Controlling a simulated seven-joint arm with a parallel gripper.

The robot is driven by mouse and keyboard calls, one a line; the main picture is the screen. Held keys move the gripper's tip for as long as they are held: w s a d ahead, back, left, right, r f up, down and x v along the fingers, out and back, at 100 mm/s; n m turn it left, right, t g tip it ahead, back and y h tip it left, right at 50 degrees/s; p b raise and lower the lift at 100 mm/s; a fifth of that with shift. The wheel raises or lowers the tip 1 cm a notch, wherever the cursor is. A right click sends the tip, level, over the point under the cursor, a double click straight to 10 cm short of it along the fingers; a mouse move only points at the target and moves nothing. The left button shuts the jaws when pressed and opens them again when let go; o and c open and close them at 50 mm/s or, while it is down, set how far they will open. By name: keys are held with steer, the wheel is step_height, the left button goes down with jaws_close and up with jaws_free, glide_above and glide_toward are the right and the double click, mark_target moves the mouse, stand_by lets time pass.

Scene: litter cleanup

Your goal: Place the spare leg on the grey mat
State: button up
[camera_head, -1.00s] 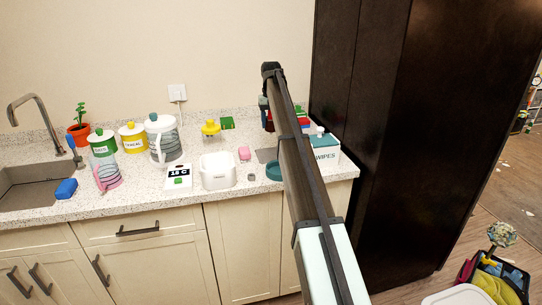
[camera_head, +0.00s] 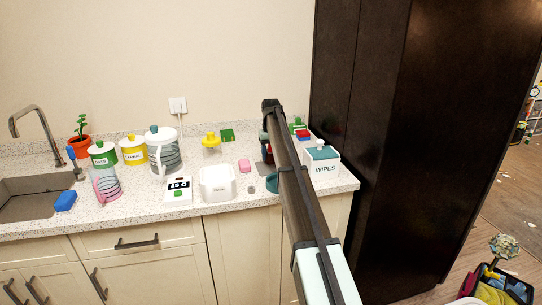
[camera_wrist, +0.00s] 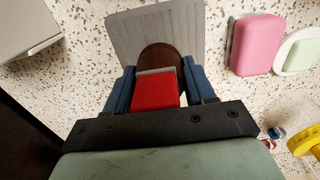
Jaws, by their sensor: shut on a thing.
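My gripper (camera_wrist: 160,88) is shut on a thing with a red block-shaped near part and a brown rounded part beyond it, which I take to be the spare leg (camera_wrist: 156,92). Both blue fingers flank it in the wrist view. The grooved grey mat (camera_wrist: 128,32) lies on the counter just beyond and below it, and the brown part overlaps the mat's near side in that view. I cannot tell whether it touches the mat. In the head view my arm hides most of the gripper, the held leg and the mat.
A pink block (camera_wrist: 257,45) lies right of the mat. A tall dark cabinet (camera_head: 420,150) bounds the right side.

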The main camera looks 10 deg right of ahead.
steer(key=shift+f, duration=0.3)
steer(key=shift+f, duration=0.15)
steer(key=o, duration=1.4)
step_height(320, 180, up, 12)
steer(key=shift+r, duration=0.15)
